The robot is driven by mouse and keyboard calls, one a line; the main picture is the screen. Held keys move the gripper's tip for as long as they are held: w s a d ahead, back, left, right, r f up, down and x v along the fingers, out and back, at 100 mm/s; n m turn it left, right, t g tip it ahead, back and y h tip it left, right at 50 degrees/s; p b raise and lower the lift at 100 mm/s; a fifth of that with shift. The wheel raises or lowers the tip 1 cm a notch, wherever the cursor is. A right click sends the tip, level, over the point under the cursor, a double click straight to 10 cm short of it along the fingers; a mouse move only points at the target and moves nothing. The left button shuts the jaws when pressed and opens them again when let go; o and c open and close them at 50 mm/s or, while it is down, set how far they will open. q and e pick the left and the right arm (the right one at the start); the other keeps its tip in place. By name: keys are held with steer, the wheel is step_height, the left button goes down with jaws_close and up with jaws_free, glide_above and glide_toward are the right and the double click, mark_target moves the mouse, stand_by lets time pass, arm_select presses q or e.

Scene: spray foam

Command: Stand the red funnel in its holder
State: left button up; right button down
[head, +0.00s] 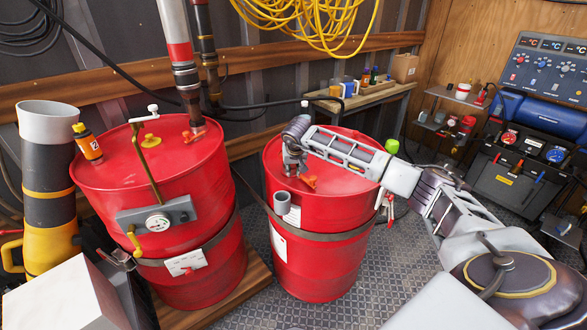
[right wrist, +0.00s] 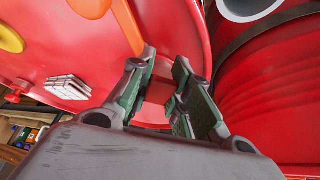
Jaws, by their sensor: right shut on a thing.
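My right gripper (head: 294,165) is low over the lid of the right red drum (head: 325,225). In the right wrist view its fingers (right wrist: 162,82) are closed around a red piece (right wrist: 158,90), which I take for the red funnel. Most of it is hidden by the fingers, and red on red makes its outline hard to tell. A short grey open tube (head: 283,203), which looks like the holder, is fixed to the drum's side just below the gripper. Its grey rim (right wrist: 250,8) shows at the top of the right wrist view. My left gripper is not in view.
An orange fitting (head: 308,181) sits on the lid beside the gripper. The left drum (head: 150,185) carries a brass crank pump (head: 145,160), an orange can (head: 88,145) and a vertical pipe (head: 183,60). A wooden bench (head: 370,98) stands behind.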

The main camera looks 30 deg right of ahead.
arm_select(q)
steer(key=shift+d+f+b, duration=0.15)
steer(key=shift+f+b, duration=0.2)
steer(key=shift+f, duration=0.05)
arm_select(e)
steer(key=shift+f, duration=0.6)
steer(key=c, duration=1.2)
jaws_free()
steer(key=shift+c, duration=0.2)
steer(key=shift+s+a+r, duration=0.1)
steer(key=shift+r, duration=0.25)
steer(key=shift+s+a+r, duration=0.1)
steer(key=shift+s+r, duration=0.1)
steer(key=shift+r, duration=0.4)
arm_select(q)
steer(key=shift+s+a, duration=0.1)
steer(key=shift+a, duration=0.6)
arm_select(e)
steer(key=shift+v, duration=3)
steer(key=shift+s, duration=0.1)
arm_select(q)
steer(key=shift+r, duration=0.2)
arm_select(e)
steer(key=shift+r, duration=0.15)
